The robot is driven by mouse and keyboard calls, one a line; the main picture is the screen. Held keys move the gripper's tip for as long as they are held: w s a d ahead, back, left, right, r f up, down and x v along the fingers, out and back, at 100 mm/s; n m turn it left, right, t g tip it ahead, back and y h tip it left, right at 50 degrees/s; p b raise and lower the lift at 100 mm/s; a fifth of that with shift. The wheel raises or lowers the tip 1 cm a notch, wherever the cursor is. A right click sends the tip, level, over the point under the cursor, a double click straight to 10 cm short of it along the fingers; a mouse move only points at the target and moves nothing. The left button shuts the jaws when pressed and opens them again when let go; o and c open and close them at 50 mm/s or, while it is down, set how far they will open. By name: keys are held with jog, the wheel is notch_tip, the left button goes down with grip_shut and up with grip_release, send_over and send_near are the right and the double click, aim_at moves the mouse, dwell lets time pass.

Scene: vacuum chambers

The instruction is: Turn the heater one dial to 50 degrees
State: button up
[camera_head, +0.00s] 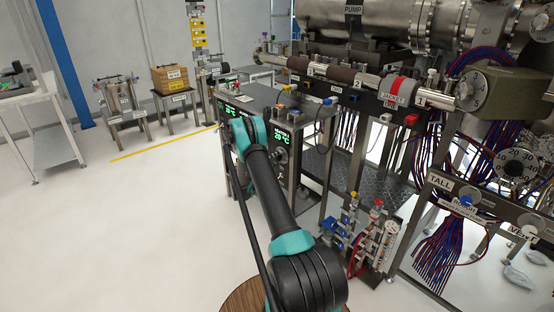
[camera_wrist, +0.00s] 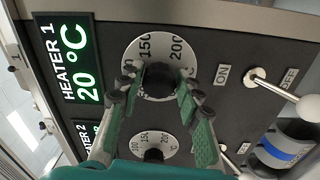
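The heater one dial (camera_wrist: 173,48) is a white numbered ring with a dark knob (camera_wrist: 160,80) in the wrist view; 150 and 200 show at its top. The heater 1 display (camera_wrist: 75,60) beside it reads 20 °C in green. My gripper (camera_wrist: 160,88) reaches over the dial, one fingertip on each side of the knob. The fingers hide the lower part of the ring. Whether the pads press on the knob I cannot tell. In the head view the heater panel (camera_head: 233,110) is partly behind my arm, and my gripper is hidden.
A second dial (camera_wrist: 155,147) sits just below, with the heater 2 display (camera_wrist: 88,132) beside it. An ON/OFF lever with a white knob (camera_wrist: 308,106) sticks out at the right. Pipework and a steel chamber (camera_head: 370,20) stand at right; the floor (camera_head: 130,215) at left is clear.

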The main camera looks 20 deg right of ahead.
jog(key=shift+o, duration=1.3)
jog(key=v, duration=1.2)
jog(key=shift+r, duration=0.1)
